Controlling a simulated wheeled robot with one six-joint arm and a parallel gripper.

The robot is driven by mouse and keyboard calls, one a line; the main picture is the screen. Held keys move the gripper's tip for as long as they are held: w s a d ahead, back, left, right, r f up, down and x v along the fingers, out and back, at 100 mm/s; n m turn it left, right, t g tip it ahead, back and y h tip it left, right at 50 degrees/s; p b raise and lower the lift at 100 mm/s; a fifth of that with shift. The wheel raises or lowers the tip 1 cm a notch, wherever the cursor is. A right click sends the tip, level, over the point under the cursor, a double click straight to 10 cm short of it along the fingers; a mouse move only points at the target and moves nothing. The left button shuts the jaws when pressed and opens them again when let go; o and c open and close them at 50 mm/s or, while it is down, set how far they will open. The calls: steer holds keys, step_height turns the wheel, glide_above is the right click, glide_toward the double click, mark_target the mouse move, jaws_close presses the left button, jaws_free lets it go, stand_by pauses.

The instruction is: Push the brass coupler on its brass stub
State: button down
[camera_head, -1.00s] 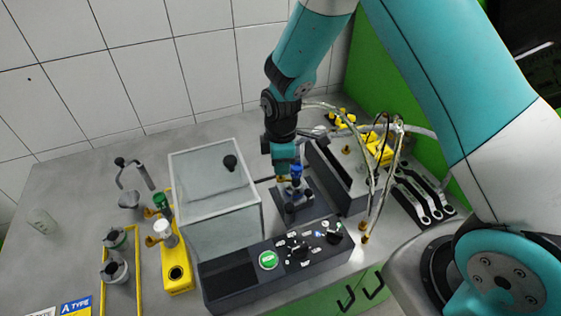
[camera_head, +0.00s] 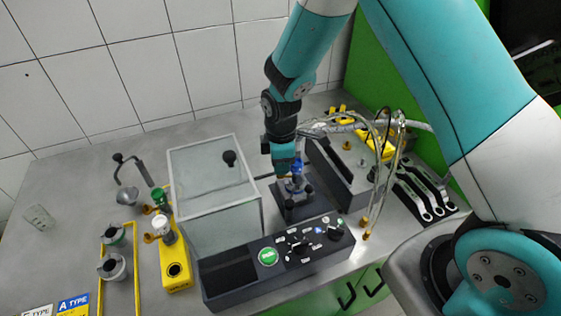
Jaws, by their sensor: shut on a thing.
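My gripper (camera_head: 286,172) points down over the small dark pump block (camera_head: 296,208) in the middle of the bench. Its fingers are shut, and what they hold is mostly hidden behind them and too small to make out. I take it to be the brass coupler. A blue part (camera_head: 297,168) stands close to the right of the fingers. The brass stub under the gripper is hidden or too small to tell, so I cannot see whether coupler and stub touch. Another brass end (camera_head: 365,223) hangs on a pale hose (camera_head: 373,190) to the right.
A clear-walled box (camera_head: 212,180) stands close left of the gripper. A control panel (camera_head: 275,260) with a green button lies in front. A grey open tray (camera_head: 350,180) is to the right, with wrenches (camera_head: 425,190) beyond. Hoses arch behind and right of my wrist.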

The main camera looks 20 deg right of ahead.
steer(key=shift+f+b, duration=0.3)
steer(key=shift+f, duration=0.2)
stand_by(0.4)
steer(key=c, duration=0.9)
jaws_free()
steer(key=shift+o, duration=0.2)
steer(key=shift+r, duration=0.15)
steer(key=shift+r+p, duration=2.65)
steer(key=shift+r, duration=0.8)
